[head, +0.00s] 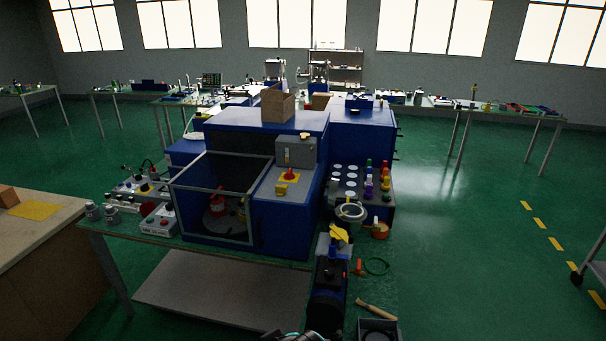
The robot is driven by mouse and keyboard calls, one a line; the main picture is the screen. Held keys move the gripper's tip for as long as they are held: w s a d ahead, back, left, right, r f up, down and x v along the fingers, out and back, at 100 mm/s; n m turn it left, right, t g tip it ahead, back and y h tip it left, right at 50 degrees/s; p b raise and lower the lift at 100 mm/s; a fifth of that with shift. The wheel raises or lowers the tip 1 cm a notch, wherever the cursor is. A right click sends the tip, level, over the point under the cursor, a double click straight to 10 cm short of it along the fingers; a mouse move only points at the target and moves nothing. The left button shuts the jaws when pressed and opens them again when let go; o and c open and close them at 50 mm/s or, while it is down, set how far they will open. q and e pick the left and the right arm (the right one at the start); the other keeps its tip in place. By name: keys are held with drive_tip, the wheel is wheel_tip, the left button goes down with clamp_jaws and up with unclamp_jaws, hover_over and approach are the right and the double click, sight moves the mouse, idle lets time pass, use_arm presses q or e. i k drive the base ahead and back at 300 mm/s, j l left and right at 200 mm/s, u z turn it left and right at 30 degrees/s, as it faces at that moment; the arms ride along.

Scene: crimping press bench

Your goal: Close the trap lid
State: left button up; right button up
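I cannot make out for certain which part is the trap lid. The blue press housing (285,215) stands on the green bench. A grey-framed clear guard (222,240) covers the opening at its front left; a red part (217,203) shows behind it. I cannot tell whether this guard is fully shut. A small dark open-topped box (378,328) sits at the bottom edge, partly cut off. Neither of my grippers can be made out; a small dark part with cables at the bottom edge is too cut off to identify.
A blue-black device (328,285) with a yellow top stands right of the housing. A wooden-handled tool (376,309) and green ring (376,266) lie beside it. Small control boxes (160,220) crowd the bench's left.

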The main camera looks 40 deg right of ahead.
sight(332, 187)
drive_tip(key=i+j+z, duration=0.2)
drive_tip(key=z, duration=0.2)
drive_tip(key=i+j+z, duration=0.2)
drive_tip(key=z, duration=0.2)
drive_tip(key=i+j+z, duration=0.15)
drive_tip(key=j+z, duration=0.15)
drive_tip(key=z, duration=0.15)
drive_tip(key=j+z, duration=0.4)
drive_tip(key=i+j+z, duration=0.1)
drive_tip(key=j+z, duration=0.3)
drive_tip(key=l, duration=0.1)
